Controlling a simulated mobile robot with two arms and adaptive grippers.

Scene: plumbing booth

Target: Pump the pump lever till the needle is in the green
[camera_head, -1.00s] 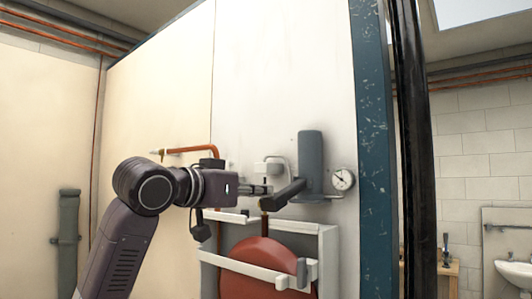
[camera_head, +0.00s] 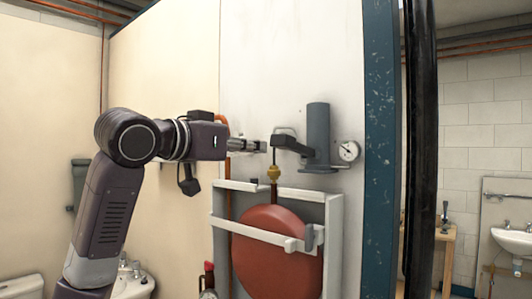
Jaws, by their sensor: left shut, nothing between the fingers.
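The pump is a dark grey upright cylinder (camera_head: 317,128) on the white wall panel. Its dark pump lever (camera_head: 291,145) sticks out to the left and slants slightly up toward its free end. A round white gauge (camera_head: 348,151) sits just right of the pump; it is too small to read the needle against any green zone. My left gripper (camera_head: 260,146) is shut and empty, pointing right, its fingertips just left of the lever's free end. I cannot tell whether they touch. My right gripper is not in view.
Below the pump, a red round tank (camera_head: 277,250) sits in a white frame (camera_head: 333,235). A brass fitting (camera_head: 274,172) and thin pipe stand above it. A blue post (camera_head: 378,150) edges the panel on the right. A sink (camera_head: 514,241) is far right.

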